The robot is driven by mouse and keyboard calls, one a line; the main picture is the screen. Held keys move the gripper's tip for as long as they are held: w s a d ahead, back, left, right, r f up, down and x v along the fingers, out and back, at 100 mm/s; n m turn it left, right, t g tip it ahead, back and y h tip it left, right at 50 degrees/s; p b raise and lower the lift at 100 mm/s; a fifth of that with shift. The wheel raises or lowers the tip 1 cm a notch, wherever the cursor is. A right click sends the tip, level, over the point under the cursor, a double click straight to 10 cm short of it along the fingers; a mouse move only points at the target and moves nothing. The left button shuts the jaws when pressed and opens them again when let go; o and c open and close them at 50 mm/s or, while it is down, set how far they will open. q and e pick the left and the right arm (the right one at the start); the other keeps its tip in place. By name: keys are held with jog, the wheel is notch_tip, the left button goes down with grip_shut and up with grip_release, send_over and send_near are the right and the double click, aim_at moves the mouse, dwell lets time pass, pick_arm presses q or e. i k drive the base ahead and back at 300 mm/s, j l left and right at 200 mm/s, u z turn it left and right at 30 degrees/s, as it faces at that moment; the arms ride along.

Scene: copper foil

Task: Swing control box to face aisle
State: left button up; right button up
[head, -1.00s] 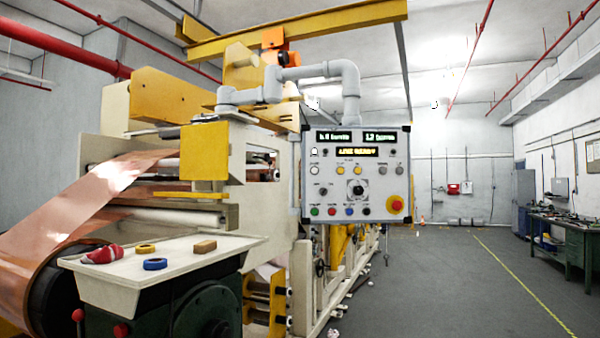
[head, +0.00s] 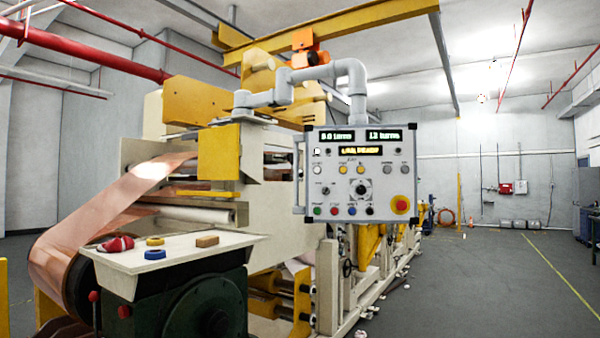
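The control box (head: 332,176) is a light grey panel with lit displays, coloured buttons, a black knob and a red stop button on yellow. It hangs from a grey jointed pipe arm (head: 281,83) in front of the machine. Its button face is turned toward me. A thin grey bar, perhaps a handle, runs down its left edge. Neither of my grippers shows in the head view.
A cream and yellow machine with a copper foil roll (head: 50,258) fills the left. A cream tray (head: 182,250) holding rings, a red item and a small block stands in front of it. Grey floor (head: 480,285) is open on the right, with a yellow line.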

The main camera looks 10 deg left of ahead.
aim_at(384, 189)
jog(key=i+l+u, duration=0.1)
jog(key=l, duration=0.4)
jog(key=i+l+u, duration=0.1)
jog(key=l, duration=0.35)
jog(key=i+l, duration=0.1)
jog(key=l, duration=0.2)
jog(key=i+l+u, duration=0.15)
jog(key=l, duration=0.15)
jog(key=i+l, duration=0.1)
jog(key=l, duration=0.25)
jog(key=i+l+u, duration=0.2)
jog(key=i+l, duration=0.15)
jog(key=l, duration=0.25)
jog(key=i+l+u, duration=0.1)
jog(key=l, duration=0.2)
jog(key=i+l+u, duration=0.1)
jog(key=i+l, duration=0.25)
jog(key=i+l+u, duration=0.1)
jog(key=i+l, duration=0.25)
jog(key=l, duration=0.2)
